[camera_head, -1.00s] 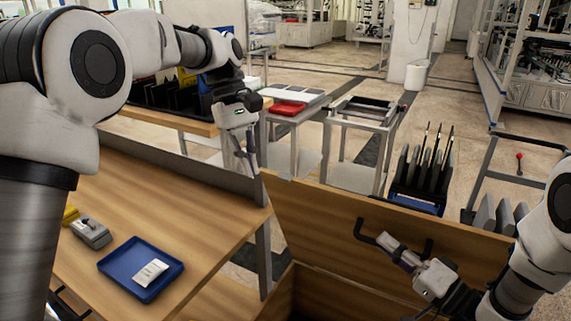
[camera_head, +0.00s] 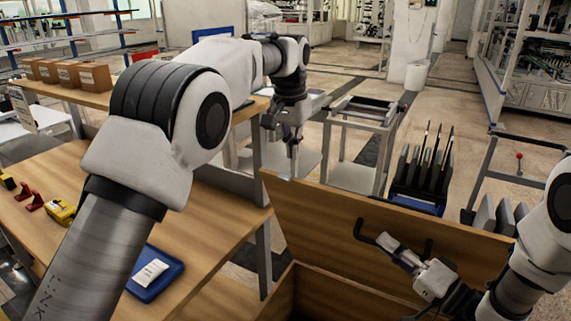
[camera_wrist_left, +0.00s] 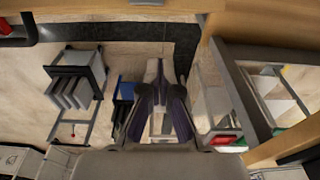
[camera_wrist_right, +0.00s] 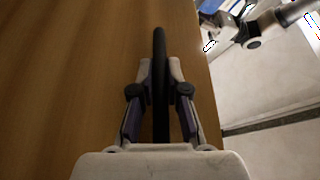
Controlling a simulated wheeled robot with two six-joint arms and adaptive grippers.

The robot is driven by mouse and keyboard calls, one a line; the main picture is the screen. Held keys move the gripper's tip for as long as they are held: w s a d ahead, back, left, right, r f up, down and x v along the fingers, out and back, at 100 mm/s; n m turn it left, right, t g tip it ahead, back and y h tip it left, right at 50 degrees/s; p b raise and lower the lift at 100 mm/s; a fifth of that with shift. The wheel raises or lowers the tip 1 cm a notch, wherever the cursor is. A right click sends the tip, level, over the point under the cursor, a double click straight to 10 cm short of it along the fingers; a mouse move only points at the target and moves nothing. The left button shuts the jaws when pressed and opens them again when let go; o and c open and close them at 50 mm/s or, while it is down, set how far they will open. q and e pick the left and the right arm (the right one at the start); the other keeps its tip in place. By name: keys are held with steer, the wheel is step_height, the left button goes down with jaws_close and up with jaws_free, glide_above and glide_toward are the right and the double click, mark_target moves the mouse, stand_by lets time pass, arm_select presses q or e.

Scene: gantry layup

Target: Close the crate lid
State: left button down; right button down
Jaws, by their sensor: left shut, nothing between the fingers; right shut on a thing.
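The crate lid (camera_head: 320,215) is a brown wooden panel standing raised and tilted at the back of the open wooden crate (camera_head: 315,285). A black bar handle (camera_head: 358,232) is on the lid's near face. My right gripper (camera_head: 385,243) is shut on the handle; in the right wrist view the black bar (camera_wrist_right: 160,50) runs between its fingers, close to the wood. My left gripper (camera_head: 293,155) is shut and empty, just above the lid's upper left corner. The left wrist view shows its fingers (camera_wrist_left: 160,75) together over the floor. The crate's inside is mostly out of view.
A wooden workbench (camera_head: 225,225) with a blue tray (camera_head: 165,275) stands left of the crate. Behind the lid are a grey metal stand (camera_head: 360,125), a black rack with upright plates (camera_head: 425,170) and a trolley (camera_head: 515,150). Open floor lies further back.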

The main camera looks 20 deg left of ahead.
arm_select(q)
steer(key=s+f, duration=0.2)
steer(key=s, duration=0.1)
steer(key=shift+s+a+f, duration=0.15)
steer(key=shift+a, duration=0.2)
steer(key=shift+s+f, duration=0.1)
steer(key=shift+s, duration=0.1)
